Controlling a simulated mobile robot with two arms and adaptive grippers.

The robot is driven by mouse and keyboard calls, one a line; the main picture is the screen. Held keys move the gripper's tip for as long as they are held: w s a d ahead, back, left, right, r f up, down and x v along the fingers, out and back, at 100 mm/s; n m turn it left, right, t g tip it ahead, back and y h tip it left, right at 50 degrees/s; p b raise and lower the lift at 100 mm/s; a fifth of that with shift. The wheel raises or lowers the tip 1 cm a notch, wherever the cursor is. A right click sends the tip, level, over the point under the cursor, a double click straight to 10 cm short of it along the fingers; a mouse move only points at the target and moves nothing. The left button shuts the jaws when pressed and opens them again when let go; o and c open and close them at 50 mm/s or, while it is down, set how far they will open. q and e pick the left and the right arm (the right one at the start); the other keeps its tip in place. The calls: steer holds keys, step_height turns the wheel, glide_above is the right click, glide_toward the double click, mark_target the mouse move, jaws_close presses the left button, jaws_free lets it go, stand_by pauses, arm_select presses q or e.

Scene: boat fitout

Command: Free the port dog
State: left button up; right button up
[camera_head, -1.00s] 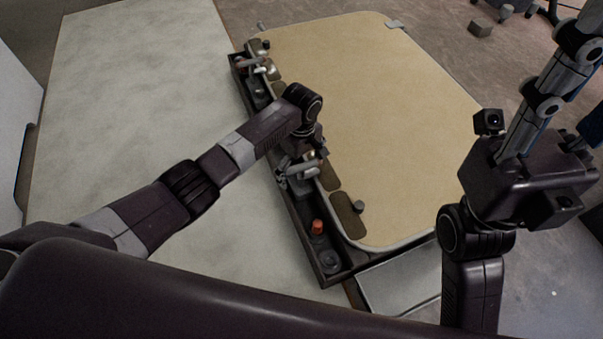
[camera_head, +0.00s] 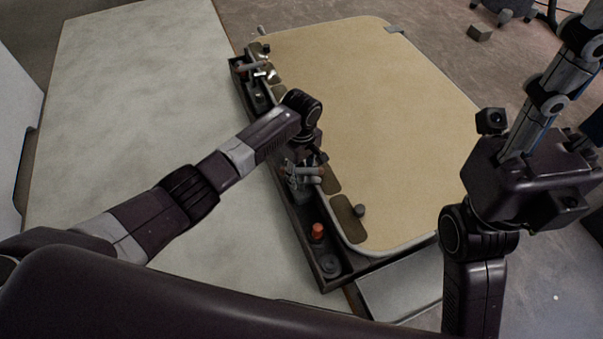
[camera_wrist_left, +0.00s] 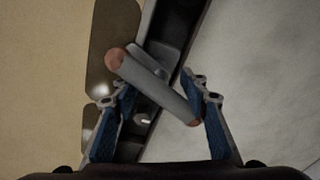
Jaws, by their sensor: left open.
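A dog with a grey bar handle and reddish-brown ends (camera_wrist_left: 158,84) shows in the left wrist view. The handle lies diagonally between the two blue-padded fingers of my left gripper (camera_wrist_left: 155,100), which is open. Its lower right end is close to one finger; I cannot tell whether they touch. In the head view my left gripper (camera_head: 302,174) is down over the near part of the hatch's dark edge channel, and the handle is partly hidden there. A similar dog (camera_head: 252,68) sits at the channel's far end.
The tan hatch panel (camera_head: 375,120) lies right of the dark channel (camera_head: 318,262). A red knob (camera_head: 318,231) stands in the channel's near end. The pale surface (camera_head: 130,100) at left is clear.

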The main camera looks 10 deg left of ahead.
arm_select(q)
jaws_close()
